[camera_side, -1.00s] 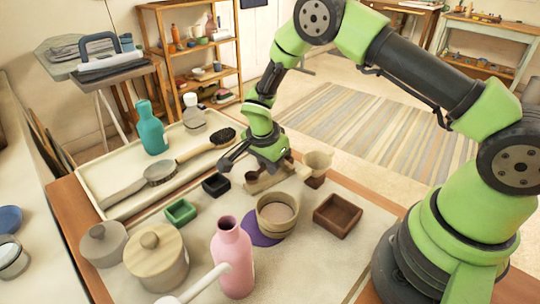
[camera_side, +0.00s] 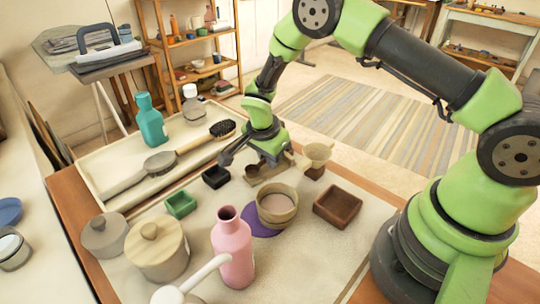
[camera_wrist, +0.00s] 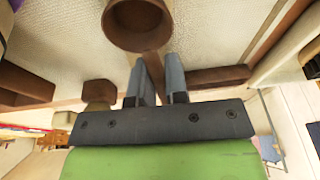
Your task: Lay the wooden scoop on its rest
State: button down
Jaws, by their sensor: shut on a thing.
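The wooden scoop has a small round brown bowl (camera_side: 252,172); in the wrist view its open bowl (camera_wrist: 138,24) lies just beyond my fingertips. My gripper (camera_wrist: 160,75) is shut on the scoop's handle (camera_wrist: 154,66), which runs between the two fingers. In the side view my gripper (camera_side: 264,160) is low over the back of the table mat. A light wooden piece (camera_side: 273,174), which looks like the rest, is just under and beside the scoop. Whether the scoop touches it is hidden by my gripper.
A small black box (camera_side: 216,177) and a green box (camera_side: 181,204) stand left of the scoop. A round tub (camera_side: 277,205), brown square box (camera_side: 338,207) and pink bottle (camera_side: 233,250) are in front.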

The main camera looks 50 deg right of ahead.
jog(key=shift+f, duration=0.25)
jog(key=c, duration=1.1)
grip_release()
jog(key=shift+o, duration=0.2)
jog(key=v, duration=0.9)
jog(key=shift+r, duration=0.25)
jog(key=s+r+n+t+y, duration=0.1)
jog(key=s+r+n+t, duration=0.2)
jog(key=r, duration=0.5)
jog(key=s+r+n+y, duration=0.1)
jog(key=s+r+n, duration=0.3)
jog(key=r, duration=0.5)
jog(key=s+a+r+n+t+y, duration=0.1)
jog(key=s+r+n+t, duration=0.1)
jog(key=s, duration=0.5)
jog(key=s+a+r+n+t+y, duration=0.1)
jog(key=s+n, duration=0.3)
jog(key=s, duration=0.4)
jog(key=shift+r+n+t+y, duration=0.3)
jog(key=shift+r+t+y, duration=0.1)
jog(key=shift+r, duration=0.45)
